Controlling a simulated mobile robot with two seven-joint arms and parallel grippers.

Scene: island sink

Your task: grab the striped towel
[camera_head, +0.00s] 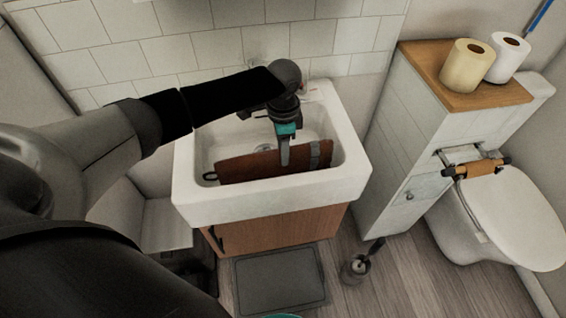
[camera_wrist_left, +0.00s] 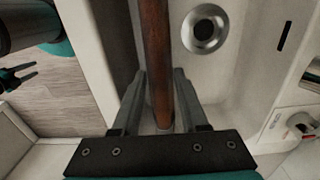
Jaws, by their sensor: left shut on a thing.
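The striped towel (camera_head: 245,166) is a flat brown piece with a grey band near its right end and a dark loop at its left end. It stands on edge inside the white sink (camera_head: 270,206). My left gripper (camera_head: 285,158) reaches down into the sink from above and is shut on its upper edge, right of the middle. In the left wrist view the towel (camera_wrist_left: 155,50) is a thin brown strip between the two fingers (camera_wrist_left: 159,75). My right gripper (camera_wrist_left: 18,78) shows small at the left edge of that view, its fingers apart and empty.
The sink's drain (camera_wrist_left: 205,29) is beside the towel. A wooden-topped cabinet (camera_head: 440,92) with two paper rolls stands to the right, with the toilet (camera_head: 515,210) beyond it. A grey mat (camera_head: 280,280) and a brush holder (camera_head: 355,268) are on the floor.

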